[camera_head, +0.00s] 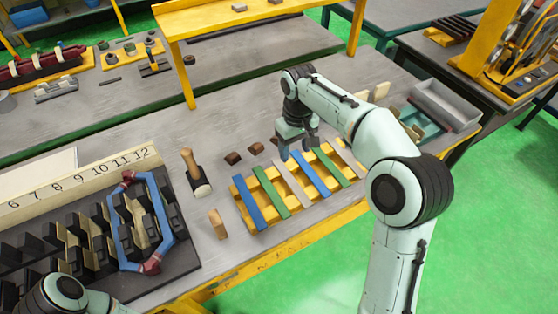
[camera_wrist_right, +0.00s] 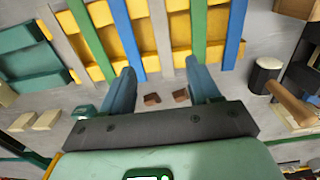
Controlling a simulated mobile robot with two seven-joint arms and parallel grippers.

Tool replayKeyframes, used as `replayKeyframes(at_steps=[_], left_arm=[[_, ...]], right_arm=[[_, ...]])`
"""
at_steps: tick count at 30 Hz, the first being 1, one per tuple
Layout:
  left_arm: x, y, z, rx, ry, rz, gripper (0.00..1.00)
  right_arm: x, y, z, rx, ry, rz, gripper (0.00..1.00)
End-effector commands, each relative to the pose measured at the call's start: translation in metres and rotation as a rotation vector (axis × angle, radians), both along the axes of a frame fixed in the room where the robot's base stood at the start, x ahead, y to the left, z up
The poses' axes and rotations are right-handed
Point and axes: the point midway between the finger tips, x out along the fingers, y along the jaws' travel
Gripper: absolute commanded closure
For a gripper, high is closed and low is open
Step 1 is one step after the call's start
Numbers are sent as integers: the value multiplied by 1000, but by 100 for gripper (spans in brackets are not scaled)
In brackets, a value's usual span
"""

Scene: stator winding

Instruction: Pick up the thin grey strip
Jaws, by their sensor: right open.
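The thin grey strip (camera_head: 291,182) lies across a yellow slatted rack (camera_head: 240,190), between green and blue strips. It also shows in the right wrist view (camera_wrist_right: 160,35), pointing away between the fingers. My right gripper (camera_head: 297,149) is open and empty at the far end of the strips. In the right wrist view, its two fingers (camera_wrist_right: 161,84) stand apart, on either side of the grey strip's line. I cannot tell the exact height of the fingers above the strip. My left gripper is not in view; only part of my left arm shows at the lower left.
Brown blocks (camera_head: 232,158) lie just beyond the rack. A blue winding (camera_head: 166,215) sits in a dark slotted fixture. A grey tray (camera_head: 446,103) is at the right. A yellow shelf (camera_head: 240,22) stands behind.

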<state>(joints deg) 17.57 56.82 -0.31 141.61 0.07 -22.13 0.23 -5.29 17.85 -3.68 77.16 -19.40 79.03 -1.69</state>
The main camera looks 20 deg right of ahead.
Motion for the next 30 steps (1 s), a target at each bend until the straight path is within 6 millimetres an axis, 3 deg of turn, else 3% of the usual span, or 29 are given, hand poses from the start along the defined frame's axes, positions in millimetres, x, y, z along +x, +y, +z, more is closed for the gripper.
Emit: replayKeyframes(at_steps=[5, 13, 22, 30], left_arm=[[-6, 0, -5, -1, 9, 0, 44], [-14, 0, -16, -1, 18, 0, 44], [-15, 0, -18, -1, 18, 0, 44], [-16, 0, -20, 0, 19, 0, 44]], right_arm=[[-2, 0, -16, 0, 5, -1, 38], [-2, 0, -68, -1, 6, 0, 38], [0, 1, -92, 0, 3, 0, 38], [4, 3, -130, 1, 3, -1, 38]])
